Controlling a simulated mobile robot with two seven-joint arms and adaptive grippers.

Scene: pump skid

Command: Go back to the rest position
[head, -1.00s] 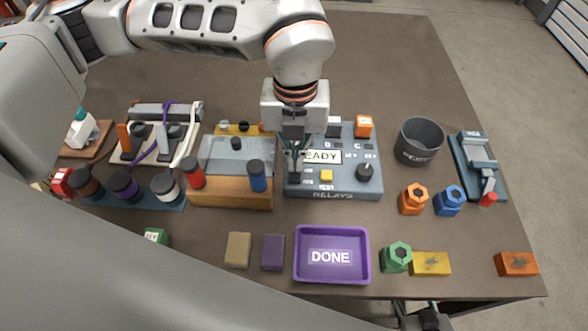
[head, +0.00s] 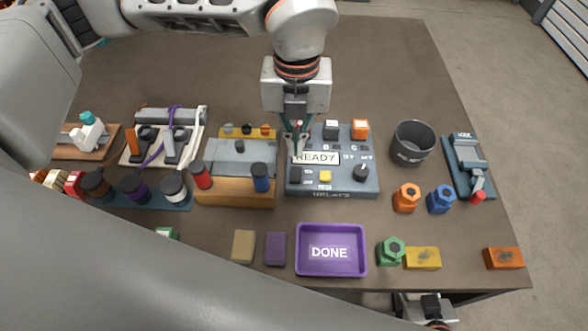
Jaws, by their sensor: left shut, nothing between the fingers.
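My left gripper (head: 297,146) comes down from the top over the grey relay panel (head: 365,187). Its fingers are shut with nothing between them, just above the left end of the panel's READY display (head: 320,158). I cannot tell whether the fingertips touch the panel. The panel also has a yellow button (head: 325,176), a black knob (head: 361,172), and white and orange blocks at its back edge. Part of what looks like my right gripper (head: 428,307) shows below the table's front edge; its fingers are not clear.
A purple DONE tray (head: 332,271), green nut (head: 391,251) and yellow block (head: 423,258) lie in front. A dark bin (head: 412,143), orange nut (head: 406,197) and blue nut (head: 441,199) stand right. A wooden block rack (head: 235,192) stands left. The table's back is clear.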

